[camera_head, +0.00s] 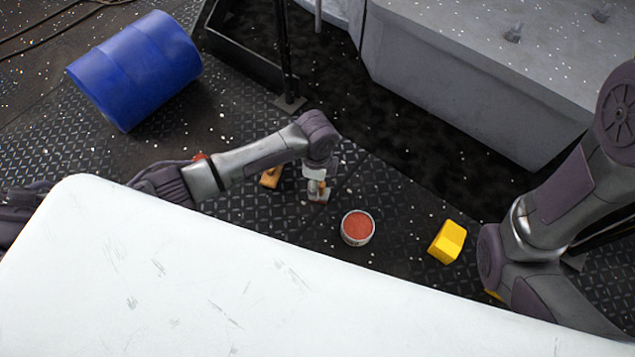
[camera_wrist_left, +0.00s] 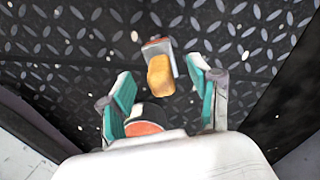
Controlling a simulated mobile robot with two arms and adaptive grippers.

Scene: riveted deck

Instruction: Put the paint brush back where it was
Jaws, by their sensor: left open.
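The paint brush (camera_wrist_left: 160,74) lies on the dark deck in the left wrist view, with an orange-yellow handle and a grey metal end pointing away. In the head view the brush (camera_head: 322,187) shows only as a small orange and pale patch below my left gripper (camera_head: 317,177). My left gripper is open in the wrist view (camera_wrist_left: 161,86), with the brush handle in the gap between its teal pads; I see no grip on it. An open can of red-orange paint (camera_head: 357,227) stands on the deck to the right of that gripper. My right gripper is out of sight.
A yellow block (camera_head: 447,242) sits right of the can, near my right arm. An orange-brown object (camera_head: 271,177) is partly hidden behind my left arm. A blue barrel (camera_head: 136,70) lies at the upper left. A large grey casing (camera_head: 480,70) fills the upper right.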

